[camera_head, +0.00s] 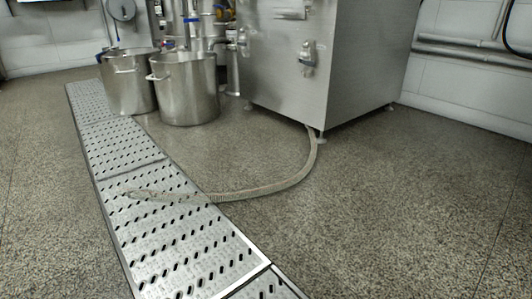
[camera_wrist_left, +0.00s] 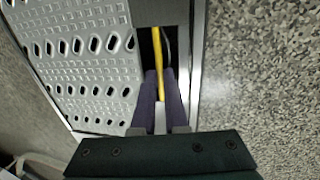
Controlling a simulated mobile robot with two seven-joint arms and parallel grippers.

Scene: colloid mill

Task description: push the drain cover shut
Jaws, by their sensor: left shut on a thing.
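The drain cover is a perforated metal plate. In the left wrist view the cover (camera_wrist_left: 85,60) fills the left side, and a narrow dark gap lies open between its edge and the smooth metal frame (camera_wrist_left: 187,95). A thin yellow bar (camera_wrist_left: 156,48) runs down through this gap. My left gripper (camera_wrist_left: 160,75) points into the gap, with its two dark fingers shut on the yellow bar. In the head view the perforated drain covers (camera_head: 180,235) form a long strip along the floor, but I cannot tell which one is at the gripper. My right gripper is not in view.
A ribbed hose (camera_head: 270,188) runs from under the steel machine (camera_head: 325,60) and lies across the drain strip. Two steel pots (camera_head: 187,95) (camera_head: 128,85) stand beside the strip at the back. The speckled floor (camera_head: 400,210) on the right is clear.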

